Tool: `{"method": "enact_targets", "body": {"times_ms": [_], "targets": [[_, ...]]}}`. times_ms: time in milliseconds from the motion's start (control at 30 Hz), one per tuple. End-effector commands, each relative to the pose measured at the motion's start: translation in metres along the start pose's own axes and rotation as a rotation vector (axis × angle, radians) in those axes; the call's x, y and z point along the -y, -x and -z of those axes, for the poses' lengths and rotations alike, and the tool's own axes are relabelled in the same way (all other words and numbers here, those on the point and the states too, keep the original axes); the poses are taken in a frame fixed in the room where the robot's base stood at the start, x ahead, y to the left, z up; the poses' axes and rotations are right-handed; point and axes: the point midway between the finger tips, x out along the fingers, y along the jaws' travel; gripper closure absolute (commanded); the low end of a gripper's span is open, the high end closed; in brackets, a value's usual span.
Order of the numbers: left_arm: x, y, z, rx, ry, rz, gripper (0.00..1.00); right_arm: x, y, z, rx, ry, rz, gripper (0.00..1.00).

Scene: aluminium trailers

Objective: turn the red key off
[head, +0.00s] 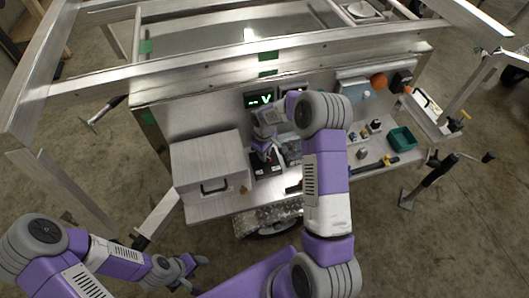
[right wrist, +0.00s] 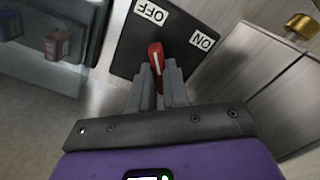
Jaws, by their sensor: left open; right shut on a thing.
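The red key (right wrist: 156,56) stands on a black switch plate (right wrist: 130,48) in the right wrist view. The plate has a white OFF label (right wrist: 152,12) and a white ON label (right wrist: 202,41), both upside down there. My right gripper (right wrist: 160,72) is shut on the key, one finger on each side; its tip shows beyond the fingers. In the head view my right gripper (head: 263,153) reaches down to the trailer's bench, and the key is too small or covered to make out. My left gripper (head: 203,273) is open and empty, low at the left, away from the trailer.
A silver box (head: 208,165) with a black handle stands left of the plate. Green display digits (head: 260,99) glow on the back panel. A teal bin (head: 403,139) and a yellow-black tool (head: 378,163) lie to the right. A brass knob (right wrist: 300,26) is near the key.

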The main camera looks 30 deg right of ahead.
Motion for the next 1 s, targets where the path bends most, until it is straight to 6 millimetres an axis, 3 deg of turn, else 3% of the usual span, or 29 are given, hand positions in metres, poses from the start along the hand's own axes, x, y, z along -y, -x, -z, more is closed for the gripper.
{"method": "enact_targets", "body": {"times_ms": [333, 833, 867, 1000], "targets": [[-0.0008, 0.0022, -0.0001, 0.000, 0.000, 0.000, 0.39, -0.0003, 0.0007, 0.0007, -0.001, 0.121, -0.001, 1.00], [-0.0009, 0.0023, -0.0001, 0.000, 0.000, 0.000, 0.39, -0.0003, 0.0005, 0.0008, -0.002, 0.138, -0.002, 1.00], [-0.0009, 0.0023, -0.0001, 0.000, 0.000, 0.000, 0.39, -0.0003, 0.0005, 0.0008, -0.002, 0.138, -0.002, 0.82], [-0.0009, 0.0023, -0.0001, 0.000, 0.000, 0.000, 0.39, -0.0002, 0.0004, 0.0006, -0.001, 0.137, -0.002, 0.61]]}}
